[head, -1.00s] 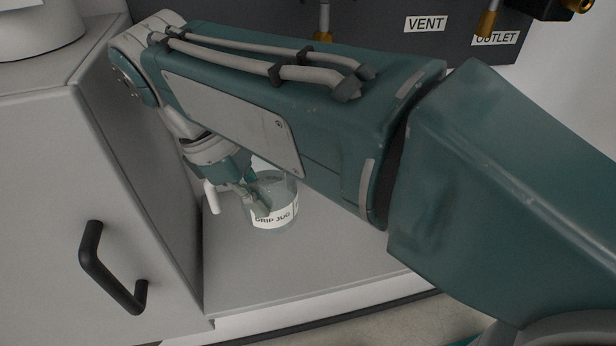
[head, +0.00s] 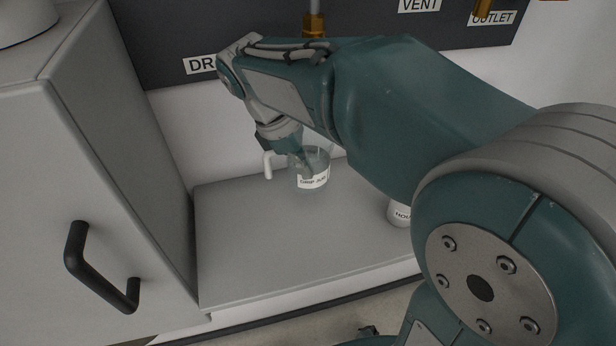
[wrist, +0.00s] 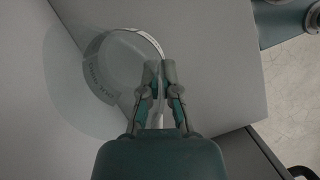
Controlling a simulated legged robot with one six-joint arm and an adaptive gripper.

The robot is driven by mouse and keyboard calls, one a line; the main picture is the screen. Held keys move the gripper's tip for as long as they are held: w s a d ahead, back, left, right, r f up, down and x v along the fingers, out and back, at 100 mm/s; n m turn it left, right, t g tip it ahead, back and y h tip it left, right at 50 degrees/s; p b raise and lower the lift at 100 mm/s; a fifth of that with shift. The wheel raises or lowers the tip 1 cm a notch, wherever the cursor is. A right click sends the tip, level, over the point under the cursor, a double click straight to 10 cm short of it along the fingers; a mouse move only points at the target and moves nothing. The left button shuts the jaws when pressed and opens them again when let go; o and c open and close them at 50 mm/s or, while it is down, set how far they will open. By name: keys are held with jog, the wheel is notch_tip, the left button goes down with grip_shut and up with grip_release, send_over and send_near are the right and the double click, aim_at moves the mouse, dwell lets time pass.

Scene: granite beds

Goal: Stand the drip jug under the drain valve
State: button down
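The drip jug (head: 313,182) is a clear round vessel with a white label. It looks upright over the grey shelf beside the back wall; I cannot tell whether it touches the shelf. My gripper (head: 306,168) is at the jug's left and back side. In the wrist view, the fingers (wrist: 163,75) are close together around a pale strip, apparently the jug's handle, beside the clear jug (wrist: 125,65). A label beginning "DR" (head: 200,65) is on the dark panel, partly hidden by my arm. A brass valve (head: 315,25) hangs right of it; which label it belongs to is unclear.
A grey cabinet (head: 75,170) with a black handle (head: 100,268) stands left of the shelf (head: 290,250). A small white labelled container (head: 399,213) is partly behind my arm. VENT (head: 419,5) and OUTLET (head: 492,18) labels are at top right. The shelf's front left is bare.

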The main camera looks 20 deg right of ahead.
jog(key=shift+w+d+f, duration=0.2)
jog(key=shift+f, duration=0.15)
jog(key=shift+w+d+f, duration=0.1)
jog(key=shift+d+f, duration=0.05)
jog(key=shift+f, duration=0.8)
jog(key=shift+w+d+f, duration=0.1)
jog(key=shift+f, duration=0.8)
jog(key=c, duration=0.8)
grip_release()
jog(key=v, duration=0.7)
jog(key=shift+a+r, duration=0.15)
jog(key=shift+r, duration=0.1)
